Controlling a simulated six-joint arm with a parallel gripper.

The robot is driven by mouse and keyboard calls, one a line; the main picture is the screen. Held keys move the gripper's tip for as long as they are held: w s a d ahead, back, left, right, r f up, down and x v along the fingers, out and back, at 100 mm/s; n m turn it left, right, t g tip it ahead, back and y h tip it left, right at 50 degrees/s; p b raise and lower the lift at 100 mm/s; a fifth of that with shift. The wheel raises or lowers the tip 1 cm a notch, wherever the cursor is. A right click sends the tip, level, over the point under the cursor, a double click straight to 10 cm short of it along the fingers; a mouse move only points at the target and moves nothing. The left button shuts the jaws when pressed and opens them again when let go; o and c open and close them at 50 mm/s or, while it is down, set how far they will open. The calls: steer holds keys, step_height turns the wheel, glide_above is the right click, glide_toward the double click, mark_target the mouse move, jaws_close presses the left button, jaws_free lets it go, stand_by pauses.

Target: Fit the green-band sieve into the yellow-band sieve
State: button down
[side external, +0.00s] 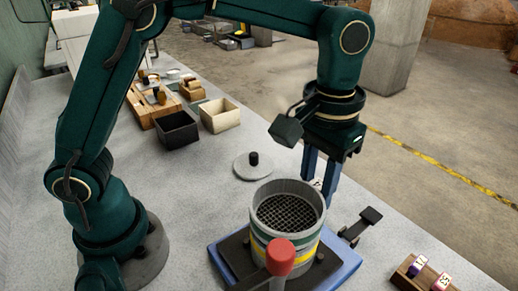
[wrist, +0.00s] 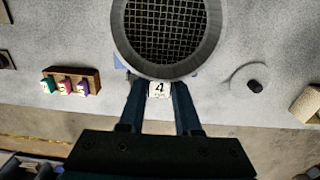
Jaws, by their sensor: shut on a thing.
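The green-band sieve (side external: 285,213) is a grey ring with a dark mesh floor. In the side view it stands upright on top of the yellow-band sieve (side external: 304,257), in line with it. I cannot tell whether it is fully seated. The wrist view shows its mesh (wrist: 165,28) from above, and the yellow-band sieve is hidden there. My gripper (side external: 318,187) is at the far right side of the stack. It is shut on the green-band sieve's tab, whose white label marked 4 (wrist: 159,89) shows between the two blue fingers (wrist: 158,98).
The stack stands on a blue base (side external: 344,274) with a red knob (side external: 281,257) in front and a black lever (side external: 360,225) at right. A round lid (side external: 253,172) lies behind. A wooden rack (side external: 427,276) stands at right. Two open boxes (side external: 219,116) are farther back.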

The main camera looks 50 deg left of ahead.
steer(key=shift+f, duration=0.45)
steer(key=shift+c, duration=0.6)
jaws_free()
steer(key=shift+r, duration=3.5)
